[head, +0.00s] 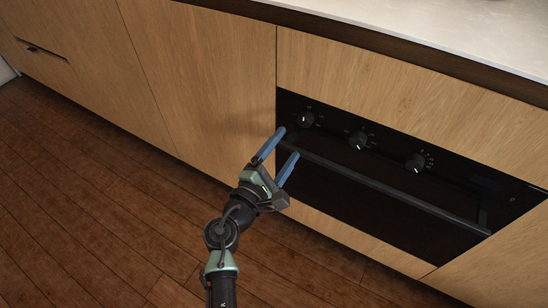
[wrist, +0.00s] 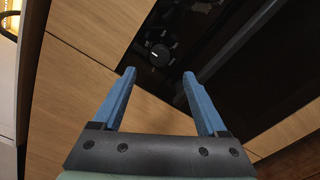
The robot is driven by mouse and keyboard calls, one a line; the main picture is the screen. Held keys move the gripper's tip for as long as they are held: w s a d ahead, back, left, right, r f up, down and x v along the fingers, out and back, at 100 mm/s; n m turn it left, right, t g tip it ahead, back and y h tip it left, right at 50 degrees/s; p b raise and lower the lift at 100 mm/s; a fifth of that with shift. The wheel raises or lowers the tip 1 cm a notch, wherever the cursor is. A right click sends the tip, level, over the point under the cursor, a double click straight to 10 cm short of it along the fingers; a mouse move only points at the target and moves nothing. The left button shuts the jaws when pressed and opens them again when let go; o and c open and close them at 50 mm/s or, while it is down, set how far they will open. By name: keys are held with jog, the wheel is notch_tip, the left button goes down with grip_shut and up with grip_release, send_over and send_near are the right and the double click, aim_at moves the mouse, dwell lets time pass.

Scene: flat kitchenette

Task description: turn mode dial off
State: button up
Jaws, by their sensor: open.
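The black oven has three round black dials in a row on its panel: a left dial (head: 306,118), a middle dial (head: 357,140) and a right dial (head: 415,163). Their labels are too small to read, so I cannot tell which is the mode dial. My gripper (head: 287,143) is open and empty, its blue fingers pointing toward the oven's left end, just below and left of the left dial. In the wrist view, one dial (wrist: 160,55) with a white mark shows beyond the gap between the fingertips (wrist: 159,73); the fingers look apart from it.
A long dark oven handle (head: 385,186) runs across the door below the dials, close to my gripper. Wooden cabinet fronts (head: 195,75) flank the oven. A pale countertop (head: 440,30) overhangs above. The wooden floor (head: 90,200) at left is clear.

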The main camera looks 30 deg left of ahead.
jog(key=s, duration=0.5)
jog(key=shift+a, duration=0.1)
dwell(0.3)
